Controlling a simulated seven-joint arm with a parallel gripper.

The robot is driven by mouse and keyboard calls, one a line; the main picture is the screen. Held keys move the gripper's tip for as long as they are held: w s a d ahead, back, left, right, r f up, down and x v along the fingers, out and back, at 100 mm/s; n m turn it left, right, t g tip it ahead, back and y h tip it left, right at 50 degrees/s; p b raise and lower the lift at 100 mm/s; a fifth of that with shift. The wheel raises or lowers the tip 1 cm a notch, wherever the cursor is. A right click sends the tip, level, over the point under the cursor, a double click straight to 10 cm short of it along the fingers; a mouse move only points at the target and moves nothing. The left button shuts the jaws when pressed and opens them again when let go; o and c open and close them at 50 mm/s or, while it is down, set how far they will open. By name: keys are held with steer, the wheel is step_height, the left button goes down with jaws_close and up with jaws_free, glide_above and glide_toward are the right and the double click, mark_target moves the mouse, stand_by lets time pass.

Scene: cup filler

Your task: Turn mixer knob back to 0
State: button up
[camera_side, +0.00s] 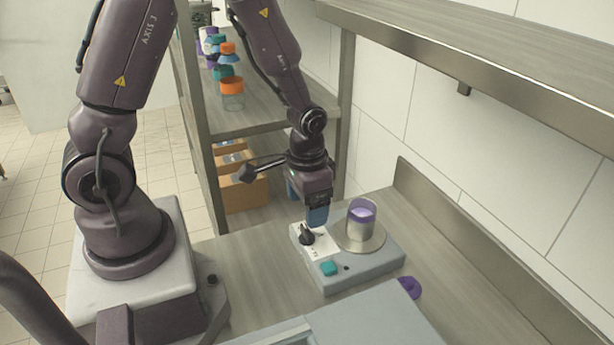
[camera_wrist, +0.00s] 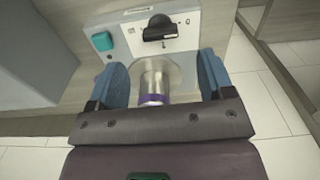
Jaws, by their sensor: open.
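The black mixer knob (camera_side: 307,237) sits on a white label panel on the grey mixer base (camera_side: 365,270). In the wrist view the knob (camera_wrist: 158,29) lies beyond my fingertips, with its bar roughly across the picture; the small panel marks are too blurred to read surely. My gripper (camera_side: 318,216) is above the panel, close to the knob, pointing down. Its two blue fingers are spread apart in the wrist view (camera_wrist: 163,66), holding nothing. I see no contact with the knob.
A teal button (camera_side: 328,268) is on the base in front of the knob. A purple lid-like piece (camera_side: 410,287) lies right of the base. The wall ledge (camera_side: 450,220) bounds the counter behind. A shelf (camera_side: 500,60) overhangs above. The counter left of the base is clear.

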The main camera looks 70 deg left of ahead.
step_height(320, 180, up, 7)
steer(key=shift+f, duration=0.2)
steer(key=s+d+r+t, duration=0.1)
steer(key=s+r, duration=0.3)
steer(key=r, duration=0.4)
steer(key=s+d+r+t, duration=0.1)
steer(key=s+r+t, duration=0.3)
steer(key=r, duration=0.5)
steer(key=shift+s+d+t, duration=0.3)
steer(key=shift+s+d, duration=0.1)
steer(key=shift+s, duration=0.4)
